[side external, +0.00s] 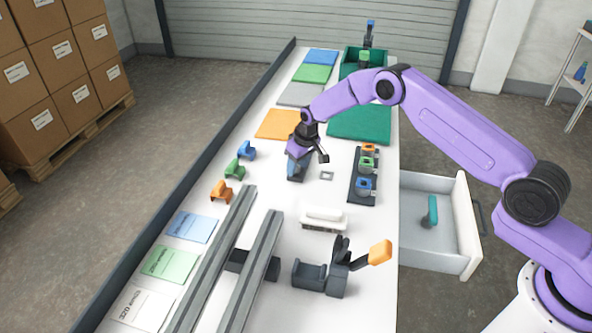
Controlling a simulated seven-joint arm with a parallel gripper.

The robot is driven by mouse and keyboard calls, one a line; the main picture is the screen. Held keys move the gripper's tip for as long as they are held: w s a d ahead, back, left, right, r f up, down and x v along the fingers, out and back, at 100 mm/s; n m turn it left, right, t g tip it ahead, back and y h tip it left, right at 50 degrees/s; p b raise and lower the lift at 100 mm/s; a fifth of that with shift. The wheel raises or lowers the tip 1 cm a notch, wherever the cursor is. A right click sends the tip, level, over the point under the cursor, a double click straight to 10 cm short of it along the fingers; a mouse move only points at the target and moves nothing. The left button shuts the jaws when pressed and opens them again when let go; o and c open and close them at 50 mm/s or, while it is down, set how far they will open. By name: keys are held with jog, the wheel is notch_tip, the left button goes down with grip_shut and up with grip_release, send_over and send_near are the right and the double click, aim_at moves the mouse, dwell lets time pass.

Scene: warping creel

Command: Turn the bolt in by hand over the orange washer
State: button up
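I cannot make out a bolt or a certain washer. Small orange (369,148), green (367,162) and blue (364,184) pieces sit in a row on a dark holder (354,197) right of my gripper. The orange piece is at the far end; whether it is a washer is too small to tell. My gripper (298,160) points down over a dark block (296,177) with a bluish part, left of that holder. The fingers are hidden or too small, so I cannot tell whether they hold anything. A small grey square ring (326,175) lies flat between block and holder.
Orange (221,191), green (234,169) and blue (246,150) brackets stand left. Two grey rails (215,255) and a clamp with an orange handle (380,252) are in front. An open drawer (455,240) holds a teal object (431,211). Coloured mats (360,126) lie behind.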

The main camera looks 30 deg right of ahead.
grip_shut()
jog(key=shift+r, duration=2.3)
jog(key=shift+r, duration=0.1)
jog(key=shift+r, duration=1.9)
jog(key=s+d+r+m+h, duration=0.1)
jog(key=d+m, duration=0.1)
jog(key=d, duration=0.6)
jog(key=s+d+r+m, duration=0.1)
jog(key=d+m, duration=0.1)
jog(key=d, duration=0.6)
jog(key=s+d+r+m+h, duration=0.1)
jog(key=s+d+m, duration=0.1)
jog(key=d, duration=0.7)
jog(key=shift+s+a+x, duration=0.1)
jog(key=shift+s+x, duration=0.05)
jog(key=shift+x, duration=0.6)
jog(key=shift+s+a+x, duration=0.1)
jog(key=shift+s+x, duration=0.05)
jog(key=shift+x, duration=0.55)
jog(key=shift+s+a+x, duration=0.1)
jog(key=shift+s+x, duration=0.05)
jog(key=shift+x, duration=0.6)
